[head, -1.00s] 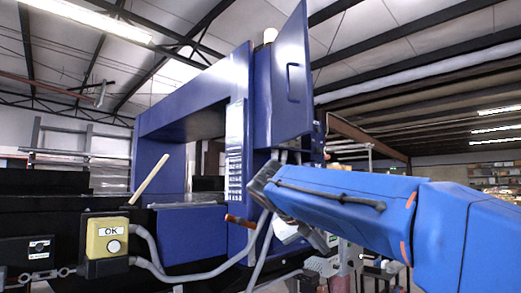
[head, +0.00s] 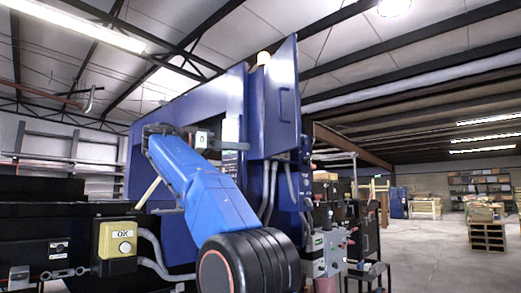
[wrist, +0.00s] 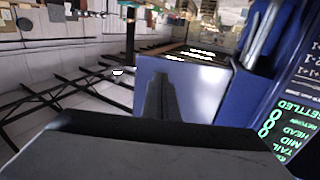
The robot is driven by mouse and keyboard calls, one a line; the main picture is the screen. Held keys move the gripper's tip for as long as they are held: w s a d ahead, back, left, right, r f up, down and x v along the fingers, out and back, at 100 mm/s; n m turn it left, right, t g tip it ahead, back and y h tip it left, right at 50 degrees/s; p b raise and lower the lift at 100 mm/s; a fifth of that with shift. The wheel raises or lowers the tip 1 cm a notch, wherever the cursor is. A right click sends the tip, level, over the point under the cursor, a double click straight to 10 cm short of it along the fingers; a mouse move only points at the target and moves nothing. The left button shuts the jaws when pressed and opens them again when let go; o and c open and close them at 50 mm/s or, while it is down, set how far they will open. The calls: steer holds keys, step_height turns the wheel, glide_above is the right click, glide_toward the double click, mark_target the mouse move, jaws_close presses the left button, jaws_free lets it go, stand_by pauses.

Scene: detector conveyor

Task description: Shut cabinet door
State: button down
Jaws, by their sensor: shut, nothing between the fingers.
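The cabinet door (head: 283,105) is a tall blue panel with a dark bar handle (head: 284,102). It stands open, swung out at an angle from the blue cabinet (head: 256,120). In the wrist view the door (wrist: 205,95) is a shiny blue panel with a dark reflection or shadow on it. My gripper (head: 238,146) is shut and empty, left of the door in the head view and pointing right. I cannot tell whether it touches anything. Its fingertips are not clear in the wrist view, where a grey body fills the bottom.
A yellow OK box (head: 118,240) with grey conduit sits at lower left. A panel with green lettering (wrist: 280,130) is on the machine beside the door. A grey valve unit (head: 328,250) stands right of the cabinet. Open floor (head: 440,240) and pallets (head: 487,235) lie farther right.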

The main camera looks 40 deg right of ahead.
mark_target(279, 149)
steer(key=x, duration=1.4)
